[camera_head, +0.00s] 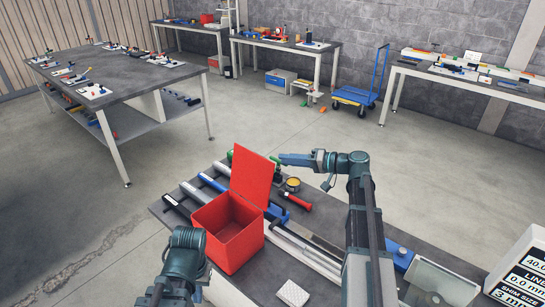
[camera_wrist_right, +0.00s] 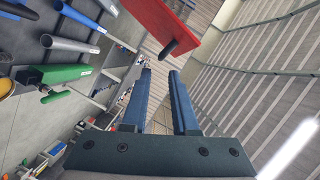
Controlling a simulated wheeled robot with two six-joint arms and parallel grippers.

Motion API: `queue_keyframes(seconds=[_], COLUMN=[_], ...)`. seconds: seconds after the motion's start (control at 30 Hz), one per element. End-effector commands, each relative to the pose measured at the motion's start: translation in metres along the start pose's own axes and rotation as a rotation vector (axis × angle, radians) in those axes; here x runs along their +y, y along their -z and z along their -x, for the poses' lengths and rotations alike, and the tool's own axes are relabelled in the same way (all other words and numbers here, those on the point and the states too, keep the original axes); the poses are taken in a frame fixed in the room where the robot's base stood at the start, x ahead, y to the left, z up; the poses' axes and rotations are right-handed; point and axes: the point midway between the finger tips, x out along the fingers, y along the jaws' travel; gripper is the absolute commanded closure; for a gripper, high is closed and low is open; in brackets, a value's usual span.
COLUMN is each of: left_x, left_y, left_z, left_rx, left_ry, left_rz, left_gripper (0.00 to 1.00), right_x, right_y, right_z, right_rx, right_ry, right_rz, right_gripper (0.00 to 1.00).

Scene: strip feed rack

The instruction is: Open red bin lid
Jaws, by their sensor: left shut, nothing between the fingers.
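The red bin (camera_head: 232,245) stands on the near workbench, with its top open. Its red lid (camera_head: 252,177) stands up, roughly vertical, along the bin's far edge. My right gripper (camera_head: 284,159) is just right of the lid's upper edge, apart from it. In the right wrist view its two blue fingers (camera_wrist_right: 160,73) are apart with nothing between them. The red lid (camera_wrist_right: 172,22) and its dark knob (camera_wrist_right: 173,48) are beyond the fingertips there. My left gripper (camera_head: 156,291) is low at the left, in front of the bin, shut and partly hidden by its arm.
The workbench (camera_head: 290,268) also holds bars and tubes, a red-handled tool (camera_head: 297,202), a yellow round item (camera_head: 293,184) and a white block (camera_head: 292,293). A labelled white box (camera_head: 520,270) is at the right. Other tables stand farther back, with open floor between.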

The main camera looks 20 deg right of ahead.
Motion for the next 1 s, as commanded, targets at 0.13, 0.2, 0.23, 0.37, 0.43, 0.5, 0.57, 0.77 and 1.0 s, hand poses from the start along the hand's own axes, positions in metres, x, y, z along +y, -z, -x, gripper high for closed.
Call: queue_keyframes(seconds=[0.13,0.2,0.23,0.37,0.43,0.5,0.57,0.77,1.0], left_x=[-0.001,-0.001,-0.001,-0.001,-0.001,-0.001,-0.001,-0.001,-0.001], left_y=[0.0,0.0,0.0,0.0,0.0,0.0,0.0,0.0,0.0], left_z=[0.005,0.006,0.006,0.007,0.007,0.006,0.006,0.006,0.006], left_rx=[0.0,0.0,0.0,0.0,0.0,0.0,0.0,0.0,0.0], left_ry=[0.0,0.0,0.0,0.0,0.0,0.0,0.0,0.0,0.0], left_rz=[0.0,0.0,0.0,0.0,0.0,0.0,0.0,0.0,0.0], left_gripper=[1.0,1.0,1.0,1.0,1.0,1.0,1.0,1.0,1.0], right_x=[-0.001,0.0,0.0,0.0,0.0,0.0,0.0,0.0,0.0], right_y=[0.0,0.0,0.0,0.0,-0.001,-0.001,-0.001,-0.001,-0.001], right_z=[0.024,0.031,0.033,0.039,0.04,0.04,0.04,0.04,0.04], right_rx=[0.001,0.001,0.001,-0.001,-0.001,-0.001,-0.001,-0.001,-0.001], right_ry=[-0.001,-0.001,-0.001,0.0,0.0,0.0,0.0,0.0,0.0], right_rz=[0.0,0.0,0.0,0.001,0.001,0.001,0.001,0.001,0.0], right_gripper=[0.73,0.73,0.73,0.73,0.73,0.73,0.73,0.73,0.73])
